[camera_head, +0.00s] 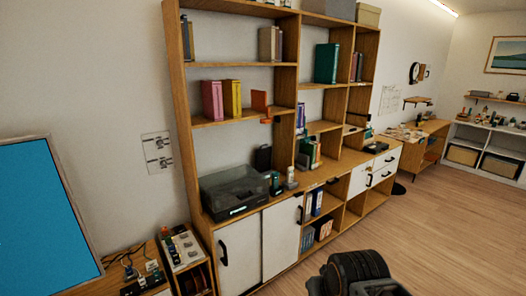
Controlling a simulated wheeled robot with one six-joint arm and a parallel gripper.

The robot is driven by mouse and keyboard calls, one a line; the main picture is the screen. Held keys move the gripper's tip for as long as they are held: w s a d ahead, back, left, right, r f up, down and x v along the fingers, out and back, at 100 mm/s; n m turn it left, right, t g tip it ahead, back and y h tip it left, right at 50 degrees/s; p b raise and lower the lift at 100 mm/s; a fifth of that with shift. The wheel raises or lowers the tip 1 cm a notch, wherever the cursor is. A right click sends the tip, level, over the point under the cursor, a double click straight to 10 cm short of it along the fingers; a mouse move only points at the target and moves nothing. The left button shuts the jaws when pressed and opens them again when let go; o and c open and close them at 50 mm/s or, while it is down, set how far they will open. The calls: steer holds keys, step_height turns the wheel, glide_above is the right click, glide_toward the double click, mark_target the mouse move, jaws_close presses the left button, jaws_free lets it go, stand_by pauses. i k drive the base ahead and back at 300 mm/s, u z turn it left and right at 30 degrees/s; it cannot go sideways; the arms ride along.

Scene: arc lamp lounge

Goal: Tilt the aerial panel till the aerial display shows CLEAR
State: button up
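I cannot pick out the aerial panel or its display for certain. A large blue screen (42,215) in a thin frame stands at the left edge, and I see no word on it. An orange plate (259,102) stands at an angle on the middle shelf, right of a yellow book; I cannot tell if it is the aerial panel. No readable CLEAR shows anywhere. Only a dark, rounded part of my arm shows at the bottom, right of centre. My gripper's fingers are not in view.
A wooden shelf unit (232,123) with white doors (238,250) lines the wall. A low table with small devices (140,275) is at the lower left. Open wooden floor (440,235) lies to the right.

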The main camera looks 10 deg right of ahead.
mark_target(263, 156)
steer(key=z, duration=0.6)
steer(key=i, duration=1.8)
steer(key=u, duration=1)
steer(key=i, duration=0.75)
steer(key=u, duration=1)
steer(key=i, duration=0.25)
steer(key=u, duration=0.2)
